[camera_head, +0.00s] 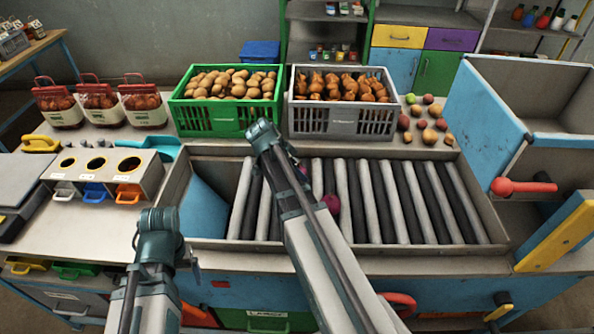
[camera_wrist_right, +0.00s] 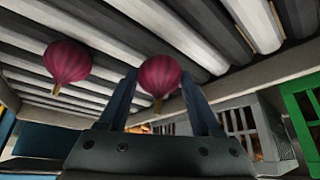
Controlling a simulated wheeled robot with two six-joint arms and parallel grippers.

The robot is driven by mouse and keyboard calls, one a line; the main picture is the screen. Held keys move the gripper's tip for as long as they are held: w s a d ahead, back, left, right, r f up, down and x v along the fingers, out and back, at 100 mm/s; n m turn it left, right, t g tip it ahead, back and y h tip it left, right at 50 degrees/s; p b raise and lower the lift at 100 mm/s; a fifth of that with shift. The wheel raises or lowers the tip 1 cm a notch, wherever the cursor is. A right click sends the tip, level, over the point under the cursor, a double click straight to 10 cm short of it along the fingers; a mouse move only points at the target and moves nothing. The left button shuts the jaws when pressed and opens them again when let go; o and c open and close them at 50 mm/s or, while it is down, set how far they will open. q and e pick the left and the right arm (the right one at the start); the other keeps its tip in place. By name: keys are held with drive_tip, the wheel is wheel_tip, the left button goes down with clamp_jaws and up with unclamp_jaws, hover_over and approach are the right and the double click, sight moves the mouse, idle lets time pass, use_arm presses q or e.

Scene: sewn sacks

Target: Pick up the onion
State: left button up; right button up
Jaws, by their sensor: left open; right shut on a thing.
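Two purple-red onions show in the right wrist view. One onion (camera_wrist_right: 160,76) sits between the fingers of my right gripper (camera_wrist_right: 160,88), which is shut on it, close to the rollers. The other onion (camera_wrist_right: 67,62) is apart from the fingers, to the left. In the head view, one onion (camera_head: 331,204) shows on the roller bed beside my right arm and another (camera_head: 303,168) is partly covered by that arm. I cannot tell there which one is held; my right arm hides that gripper. My left arm shows at lower left, but its fingers are not visible.
The grey and black roller bed (camera_head: 385,200) has a raised metal rim. A green crate of potatoes (camera_head: 209,120) and a grey crate of orange-brown produce (camera_head: 346,120) stand behind it. Loose produce (camera_head: 428,136) lies at the back right. A blue-sided bin (camera_head: 482,125) stands at right.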

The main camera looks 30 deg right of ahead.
drive_tip(key=s+a, duration=0.2)
drive_tip(key=a, duration=0.3)
drive_tip(key=s+a+r, duration=0.1)
drive_tip(key=s+a, duration=0.1)
drive_tip(key=a, duration=0.3)
drive_tip(key=s+a, duration=0.1)
drive_tip(key=a, duration=0.4)
drive_tip(key=shift+s+r+p, duration=0.35)
drive_tip(key=shift+s+p, duration=0.05)
